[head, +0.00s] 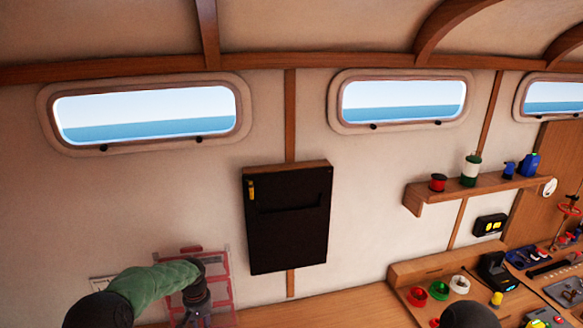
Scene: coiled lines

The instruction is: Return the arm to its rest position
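My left arm, in a green sleeve (155,283), comes in at the lower left of the head view. It bends down at a dark wrist, in front of a red-framed clear panel on the wall. My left gripper (196,306) points downward at the bottom edge. Its fingertips are not clear, so I cannot tell whether it is open, shut or holding anything. Only a black rounded part (470,315) of my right arm shows at the bottom right. My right gripper is out of view.
A dark wall panel (288,225) hangs at the centre. A wooden shelf (455,192) with a red spool, a green-white lantern and blue items is at right. Below, the bench (345,308) carries coloured rings and tools at right. The red-framed panel (222,300) is close behind my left gripper.

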